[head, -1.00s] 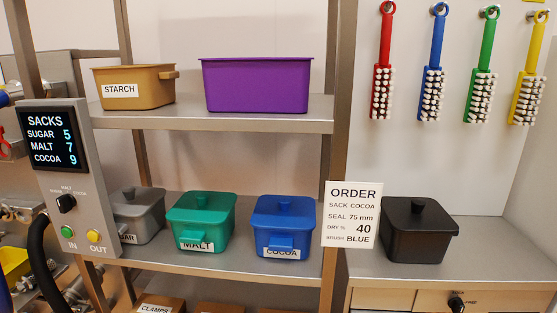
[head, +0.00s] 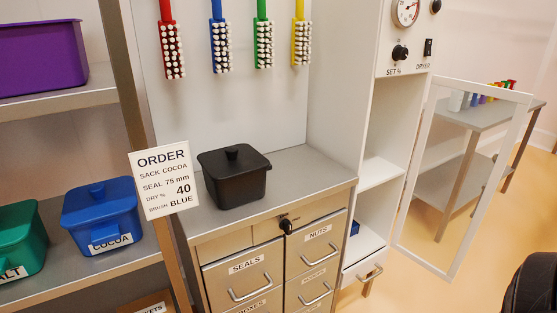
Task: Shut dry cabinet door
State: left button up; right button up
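The dry cabinet (head: 340,110) is a tall white unit right of the drawer counter, with open shelves. Its door (head: 408,245) is a white frame around a clear pane, swung wide open to the right. A table shows through the pane. The cabinet's upper panel has a round gauge (head: 406,11), a SET % knob (head: 400,53) and a DRYER switch (head: 428,47). Neither of my grippers is in view. A dark rounded shape at the lower right edge cannot be made out fully.
A drawer counter (head: 300,200) with a black lidded bin (head: 234,176) stands left of the cabinet. A drawer handle (head: 370,272) sticks out below the cabinet shelves. A grey table (head: 486,112) stands behind the door. Orange floor (head: 420,285) is clear before the door.

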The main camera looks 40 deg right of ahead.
aim_at(524, 100)
jog(key=k+l, duration=0.1)
jog(key=l, duration=0.25)
jog(key=k+l+u, duration=0.1)
jog(key=l, duration=0.25)
jog(key=k+l, duration=0.15)
jog(key=l, duration=0.25)
jog(key=k+l, duration=0.1)
jog(key=l, duration=0.25)
jog(key=k+l+u, duration=0.1)
jog(key=l, duration=0.25)
jog(key=k+l, duration=0.15)
jog(key=l, duration=0.2)
jog(key=k+l, duration=0.1)
jog(key=l, duration=0.25)
jog(key=k+l+u, duration=0.1)
jog(key=l, duration=0.3)
jog(key=k+l+u, duration=0.1)
jog(key=l, duration=0.25)
jog(key=k+l, duration=0.1)
jog(key=l, duration=0.25)
jog(key=k+l+u, duration=0.1)
jog(key=l, duration=0.7)
jog(key=k+l+u, duration=0.15)
jog(key=l, duration=0.3)
jog(key=i+l, duration=0.1)
jog(key=l, duration=0.35)
jog(key=i+l+u, duration=0.1)
jog(key=l, duration=0.35)
jog(key=i+l, duration=0.1)
jog(key=l, duration=0.4)
